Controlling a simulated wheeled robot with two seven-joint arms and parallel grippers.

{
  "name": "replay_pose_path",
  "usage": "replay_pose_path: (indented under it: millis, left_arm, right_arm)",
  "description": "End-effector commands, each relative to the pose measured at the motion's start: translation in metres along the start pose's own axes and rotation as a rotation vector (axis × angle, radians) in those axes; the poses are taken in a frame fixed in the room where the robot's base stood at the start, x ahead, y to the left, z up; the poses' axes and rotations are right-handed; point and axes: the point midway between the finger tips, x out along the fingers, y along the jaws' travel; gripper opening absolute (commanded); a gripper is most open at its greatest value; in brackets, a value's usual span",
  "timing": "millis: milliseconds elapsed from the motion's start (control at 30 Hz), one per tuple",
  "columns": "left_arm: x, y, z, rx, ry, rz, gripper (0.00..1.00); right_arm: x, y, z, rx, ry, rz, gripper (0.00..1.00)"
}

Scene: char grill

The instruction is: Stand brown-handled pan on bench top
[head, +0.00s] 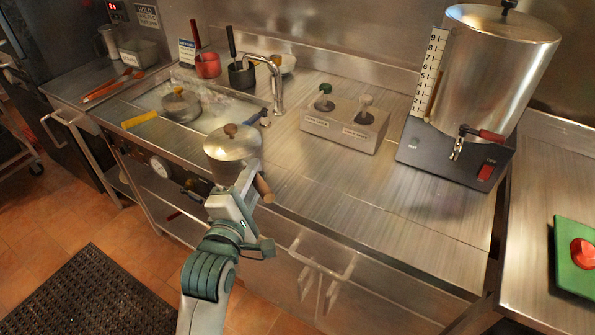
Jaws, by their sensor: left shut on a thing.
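The brown-handled pan (228,150) is a round steel pan with a lid and a brown knob. It is near the front edge of the steel bench top (345,195), just in front of the sink. My left gripper (252,181) is shut on the pan at its brown handle (264,189), and the fingertips are partly hidden. The pan looks about upright. I cannot tell whether its base touches anything. My right gripper is not in view.
The sink (150,101) behind holds another pan (182,105). A tap (275,85), a two-knob box (345,125) and a large steel urn (492,70) stand further back. The bench front right of the pan is clear. A green board (573,258) lies far right.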

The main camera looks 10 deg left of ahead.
Motion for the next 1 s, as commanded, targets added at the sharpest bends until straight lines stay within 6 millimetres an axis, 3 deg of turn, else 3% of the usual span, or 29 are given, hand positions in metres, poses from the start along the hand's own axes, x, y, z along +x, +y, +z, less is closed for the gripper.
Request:
replay_pose_path:
  millis: [467,767,1000]
  left_arm:
    - [-0.001,0.009,0.012,0.006,-0.06,-0.005,0.0]
    - [-0.013,0.02,0.05,0.019,-0.26,-0.062,0.0]
    - [-0.036,0.026,0.087,0.029,-0.479,-0.127,0.0]
  right_arm:
    - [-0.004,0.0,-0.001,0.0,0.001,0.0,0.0]
    - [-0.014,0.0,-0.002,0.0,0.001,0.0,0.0]
    - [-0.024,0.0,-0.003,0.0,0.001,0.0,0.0]
